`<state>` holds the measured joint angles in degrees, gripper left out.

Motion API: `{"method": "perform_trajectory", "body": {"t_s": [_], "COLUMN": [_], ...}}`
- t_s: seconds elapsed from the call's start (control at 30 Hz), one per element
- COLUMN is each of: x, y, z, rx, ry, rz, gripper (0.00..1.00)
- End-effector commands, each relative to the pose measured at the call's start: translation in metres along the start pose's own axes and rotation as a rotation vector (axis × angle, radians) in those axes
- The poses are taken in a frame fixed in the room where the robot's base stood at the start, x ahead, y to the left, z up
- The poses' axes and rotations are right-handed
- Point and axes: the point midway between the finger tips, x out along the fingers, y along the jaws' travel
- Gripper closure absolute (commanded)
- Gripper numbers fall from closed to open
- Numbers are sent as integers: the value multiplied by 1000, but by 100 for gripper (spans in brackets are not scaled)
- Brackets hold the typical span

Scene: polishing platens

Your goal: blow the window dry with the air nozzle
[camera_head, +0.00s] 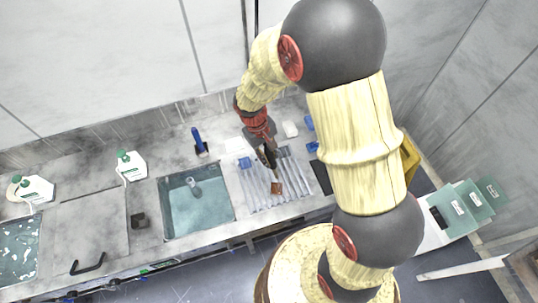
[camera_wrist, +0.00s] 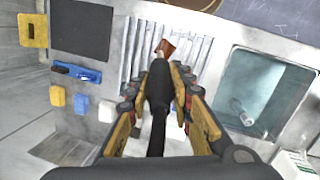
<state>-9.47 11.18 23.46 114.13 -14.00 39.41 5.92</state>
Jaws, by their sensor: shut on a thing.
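My gripper (camera_head: 268,156) is over the ribbed drainboard (camera_head: 248,196), right of the sink. In the wrist view its fingers (camera_wrist: 160,74) are shut on a dark, slender tool, which looks like the air nozzle (camera_wrist: 157,92). The nozzle points towards a small brown piece (camera_head: 277,188), which also shows in the wrist view (camera_wrist: 166,48). I cannot tell whether the nozzle touches this piece, or whether the piece is or holds the window. No clear pane stands out there.
The water-filled sink (camera_head: 198,212) holds a clear object. A white bottle (camera_head: 131,165) and a blue-handled tool (camera_head: 198,140) stand nearby. Blue, yellow and white blocks (camera_wrist: 81,103) and a dark mat (camera_wrist: 80,28) lie beside the drainboard. Green sheets (camera_head: 467,205) are at the right.

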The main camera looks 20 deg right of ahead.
Motion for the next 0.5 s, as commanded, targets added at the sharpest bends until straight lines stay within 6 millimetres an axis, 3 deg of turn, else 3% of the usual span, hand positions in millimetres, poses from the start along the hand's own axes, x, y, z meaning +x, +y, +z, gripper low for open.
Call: {"method": "perform_trajectory", "body": {"t_s": [0.5], "x": [-3], "y": [0], "z": [0], "rx": [0], "ry": [1], "rz": [0], "gripper": [100]}}
